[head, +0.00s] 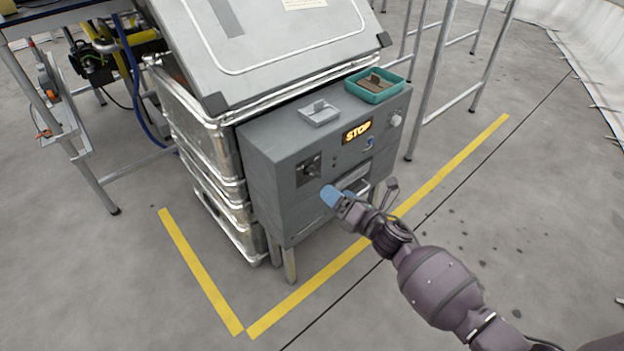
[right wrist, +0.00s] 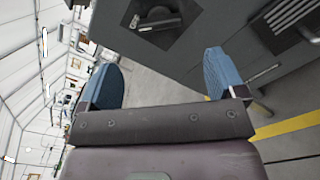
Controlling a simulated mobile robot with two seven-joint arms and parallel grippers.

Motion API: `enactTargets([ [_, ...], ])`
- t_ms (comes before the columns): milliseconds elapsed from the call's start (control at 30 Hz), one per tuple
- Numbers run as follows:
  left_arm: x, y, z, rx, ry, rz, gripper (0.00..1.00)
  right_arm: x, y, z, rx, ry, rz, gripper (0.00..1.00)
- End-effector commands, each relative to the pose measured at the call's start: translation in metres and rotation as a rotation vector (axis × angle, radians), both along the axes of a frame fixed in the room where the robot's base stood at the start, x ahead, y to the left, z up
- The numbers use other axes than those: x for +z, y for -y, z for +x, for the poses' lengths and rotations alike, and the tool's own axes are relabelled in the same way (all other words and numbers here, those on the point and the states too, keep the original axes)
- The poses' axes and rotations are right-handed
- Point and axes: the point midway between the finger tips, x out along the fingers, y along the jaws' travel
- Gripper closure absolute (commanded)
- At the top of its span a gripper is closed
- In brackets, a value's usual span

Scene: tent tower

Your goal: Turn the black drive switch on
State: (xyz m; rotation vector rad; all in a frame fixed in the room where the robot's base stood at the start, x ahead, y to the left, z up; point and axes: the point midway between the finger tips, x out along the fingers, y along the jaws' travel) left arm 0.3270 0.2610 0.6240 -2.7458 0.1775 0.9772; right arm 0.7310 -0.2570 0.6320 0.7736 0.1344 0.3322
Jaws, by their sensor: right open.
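The black drive switch (head: 309,169) sits on a dark square plate at the left of the grey control box's front face. In the right wrist view the black switch (right wrist: 158,19) shows at the top, ahead of the gap between the fingers. My right gripper (head: 361,191) is in front of the box, to the right of and a little below the switch in the head view. Its blue-padded fingers (right wrist: 163,68) are apart with nothing between them, and I see no contact with the switch. My left gripper is not in view.
Yellow floor lines (head: 310,285) run in front; the floor there is open.

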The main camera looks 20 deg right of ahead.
Motion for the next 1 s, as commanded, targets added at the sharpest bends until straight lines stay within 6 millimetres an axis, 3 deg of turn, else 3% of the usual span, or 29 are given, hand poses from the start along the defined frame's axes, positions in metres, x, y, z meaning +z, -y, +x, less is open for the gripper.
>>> enactTargets([
  [300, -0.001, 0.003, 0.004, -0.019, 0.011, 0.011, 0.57, -0.004, -0.018, 0.047, 0.000, -0.005, 0.002, 0.11],
  [500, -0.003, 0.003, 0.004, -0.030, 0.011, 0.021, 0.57, -0.004, -0.025, 0.067, 0.000, -0.005, 0.002, 0.11],
  [967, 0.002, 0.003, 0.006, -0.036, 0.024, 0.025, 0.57, -0.001, -0.028, 0.076, -0.001, -0.003, 0.003, 0.11],
  [1000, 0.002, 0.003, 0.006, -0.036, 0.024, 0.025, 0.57, -0.001, -0.028, 0.076, -0.001, -0.003, 0.003, 0.15],
])
